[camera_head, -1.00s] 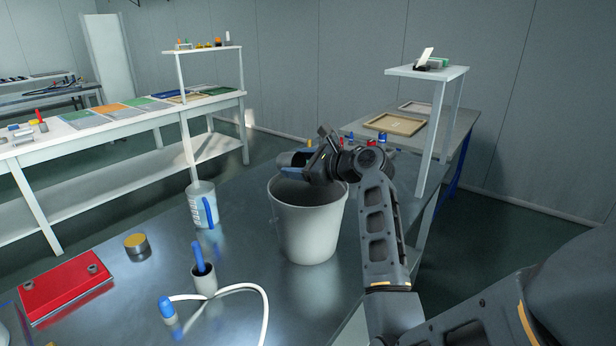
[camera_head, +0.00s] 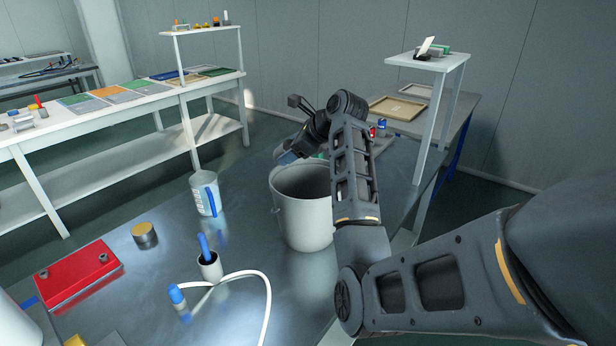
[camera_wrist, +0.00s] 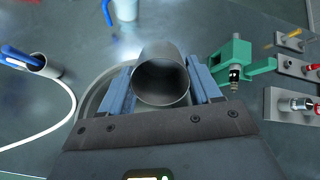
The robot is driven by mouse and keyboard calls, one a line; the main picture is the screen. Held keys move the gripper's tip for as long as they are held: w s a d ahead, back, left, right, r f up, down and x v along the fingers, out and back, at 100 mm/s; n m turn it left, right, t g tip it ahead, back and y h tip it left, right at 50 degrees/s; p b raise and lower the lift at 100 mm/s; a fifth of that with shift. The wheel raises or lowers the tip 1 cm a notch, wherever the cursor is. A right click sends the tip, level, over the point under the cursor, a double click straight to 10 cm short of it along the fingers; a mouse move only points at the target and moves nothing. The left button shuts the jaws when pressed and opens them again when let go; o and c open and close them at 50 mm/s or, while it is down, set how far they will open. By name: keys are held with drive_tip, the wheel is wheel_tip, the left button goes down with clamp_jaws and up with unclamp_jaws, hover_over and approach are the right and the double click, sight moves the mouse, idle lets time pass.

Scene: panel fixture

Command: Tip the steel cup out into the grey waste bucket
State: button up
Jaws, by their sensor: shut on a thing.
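The steel cup (camera_wrist: 160,62) is held between the two blue-grey fingers of my gripper (camera_wrist: 162,88) in the wrist view. Its open mouth faces the wrist camera and its inside looks dark; I cannot make out any contents. The grey waste bucket (camera_head: 303,215) stands upright on the steel table, and its rim (camera_wrist: 93,101) shows partly behind the cup in the wrist view. In the head view my gripper (camera_head: 288,156) is at the bucket's far side, just beyond its rim. The cup is not clearly visible there.
A measuring jug (camera_head: 204,194), a yellow-topped tin (camera_head: 144,234), a red case (camera_head: 72,275) and a small cup with a blue-handled tool (camera_head: 208,262) stand left of the bucket. A white cable lies in front. A green clamp-like fixture (camera_wrist: 232,62) is right of the cup.

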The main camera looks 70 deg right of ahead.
drive_tip(key=shift+w+g, duration=0.45)
drive_tip(key=shift+g, duration=0.45)
drive_tip(key=shift+w+d+r+g+y, duration=0.15)
drive_tip(key=shift+w+g+y, duration=0.15)
drive_tip(key=shift+g, duration=0.1)
drive_tip(key=shift+w+d+r+g+y, duration=0.15)
drive_tip(key=shift+w+r+g, duration=0.3)
drive_tip(key=shift+w+g, duration=0.25)
drive_tip(key=shift+w+d+r+g+y, duration=0.15)
drive_tip(key=shift+w+r+g, duration=0.3)
drive_tip(key=shift+w+g, duration=0.2)
drive_tip(key=w+g, duration=0.2)
drive_tip(key=w+d+f+g+y, duration=0.1)
drive_tip(key=g, duration=0.1)
drive_tip(key=shift+w, duration=0.15)
drive_tip(key=shift+w+f, duration=0.1)
